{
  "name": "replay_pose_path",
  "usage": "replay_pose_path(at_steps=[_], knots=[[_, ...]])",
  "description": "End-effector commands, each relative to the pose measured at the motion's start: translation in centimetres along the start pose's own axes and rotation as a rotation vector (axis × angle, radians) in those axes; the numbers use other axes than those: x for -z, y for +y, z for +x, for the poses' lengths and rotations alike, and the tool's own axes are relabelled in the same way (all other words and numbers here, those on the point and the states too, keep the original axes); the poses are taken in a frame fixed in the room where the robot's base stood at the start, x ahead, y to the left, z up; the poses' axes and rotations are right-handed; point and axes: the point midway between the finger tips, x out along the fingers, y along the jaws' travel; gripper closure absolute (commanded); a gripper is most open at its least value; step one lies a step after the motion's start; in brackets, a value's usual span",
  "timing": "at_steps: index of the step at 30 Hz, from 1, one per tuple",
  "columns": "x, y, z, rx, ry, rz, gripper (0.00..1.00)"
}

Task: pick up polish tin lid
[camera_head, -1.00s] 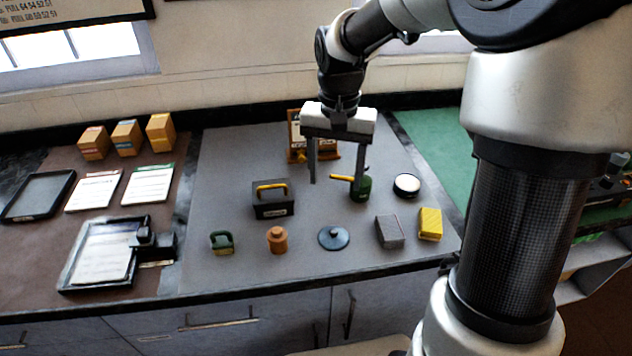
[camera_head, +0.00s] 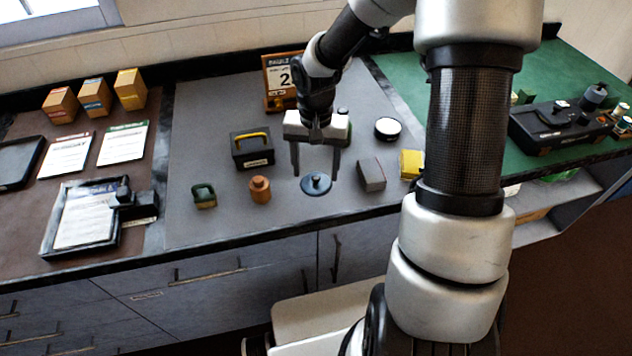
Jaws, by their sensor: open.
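The polish tin lid looks to be the flat, round, dark blue disc with a small knob (camera_head: 316,187), lying on the grey mat near the counter's front. My gripper (camera_head: 315,174) points down with its two fingers apart, empty. In the picture its fingertips show on either side of the lid's knob. I cannot tell exactly how far above the lid the tips are. A round tin with a white top (camera_head: 387,129) stands farther back to the right.
A brown knobbed jar (camera_head: 260,190) and a green block (camera_head: 204,197) stand left of the lid. A grey block (camera_head: 371,175) and a yellow block (camera_head: 411,164) stand right. A black box with a yellow handle (camera_head: 252,149) and a calendar stand (camera_head: 282,82) are behind.

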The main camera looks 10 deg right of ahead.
Motion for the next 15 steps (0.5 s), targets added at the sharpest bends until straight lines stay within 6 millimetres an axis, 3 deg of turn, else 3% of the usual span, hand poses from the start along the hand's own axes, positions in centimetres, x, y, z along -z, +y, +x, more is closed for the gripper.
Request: replay_pose_path(at_steps=[5,13,15], knots=[[-0.1,0.0,2.1,-0.001,-0.002,-0.002,0.39],[0.0,0.0,2.4,0.000,0.000,0.000,0.39],[0.0,0.0,2.3,0.000,0.000,0.000,0.51]])
